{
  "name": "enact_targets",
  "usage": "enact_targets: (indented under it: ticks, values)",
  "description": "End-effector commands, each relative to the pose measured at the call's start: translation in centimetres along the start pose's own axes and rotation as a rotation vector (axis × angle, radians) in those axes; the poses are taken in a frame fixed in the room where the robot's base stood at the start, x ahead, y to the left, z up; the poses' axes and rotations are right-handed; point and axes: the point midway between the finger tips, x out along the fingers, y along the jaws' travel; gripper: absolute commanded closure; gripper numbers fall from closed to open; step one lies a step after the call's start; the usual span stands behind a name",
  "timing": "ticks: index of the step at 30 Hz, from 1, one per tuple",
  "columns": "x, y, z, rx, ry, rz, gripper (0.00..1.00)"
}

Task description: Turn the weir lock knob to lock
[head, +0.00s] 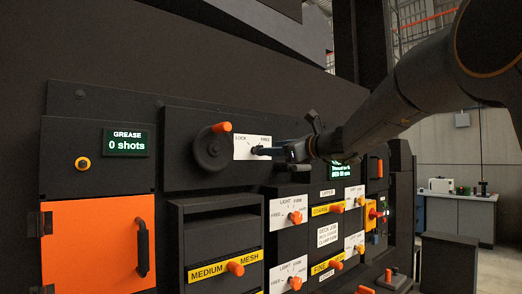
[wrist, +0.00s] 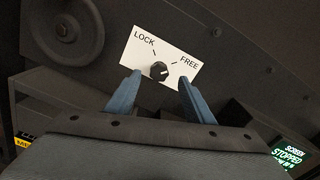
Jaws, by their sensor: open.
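The weir lock knob (wrist: 158,70) is a small black knob on a white plate (wrist: 178,45) marked LOCK at the left and FREE at the right. A pale mark on the knob appears to point toward the FREE side. In the head view the plate (head: 243,142) is on the dark panel, and the knob is mostly hidden by my gripper. My gripper (wrist: 159,80) is open, with its two blue fingers either side of the knob in the wrist view. Whether the fingertips touch the knob or stand short of it, I cannot tell.
A dark handwheel (head: 212,150) with an orange grip is just left of the plate. An orange door (head: 97,243) is at the left. A green-text screen (wrist: 290,155) reads STOPPED.

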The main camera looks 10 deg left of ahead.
Motion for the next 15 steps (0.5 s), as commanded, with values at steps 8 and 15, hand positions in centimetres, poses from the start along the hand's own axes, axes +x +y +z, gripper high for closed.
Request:
enact_targets:
  ticks: [8,15]
  values:
    - [4.1,0.1,0.0,-0.001,0.003,0.002,0.52]
    - [6.5,0.1,-0.1,-0.004,0.004,0.002,0.52]
